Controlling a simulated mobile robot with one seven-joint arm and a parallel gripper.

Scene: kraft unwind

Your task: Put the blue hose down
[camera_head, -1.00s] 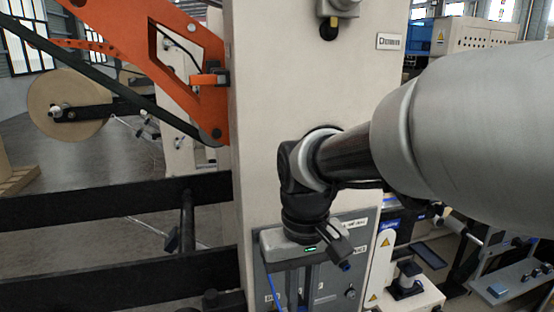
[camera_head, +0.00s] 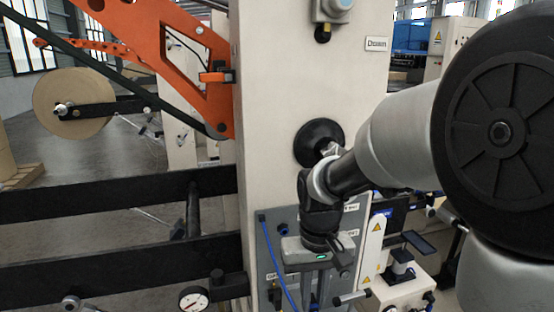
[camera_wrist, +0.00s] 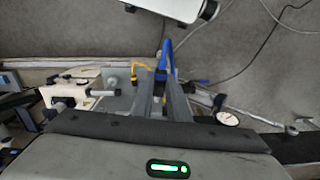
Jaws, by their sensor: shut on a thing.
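The blue hose (camera_head: 273,252) hangs in a thin curve from the top left of a grey panel (camera_head: 257,290) down past the picture's lower edge in the head view. My gripper (camera_head: 312,292) points down in front of this panel, just right of the hanging hose. In the wrist view, my gripper's fingers (camera_wrist: 163,84) are close together, with the blue hose (camera_wrist: 166,58) at their tips. The exact grip point is hidden between the fingers. The hose's free end cannot be made out clearly.
A dial gauge (camera_head: 193,299) and dark horizontal beams (camera_head: 110,199) lie to the left. A round black part (camera_head: 318,142) is on the cream column (camera_head: 270,100) above my wrist. A white machine block (camera_head: 405,285) stands close on the right.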

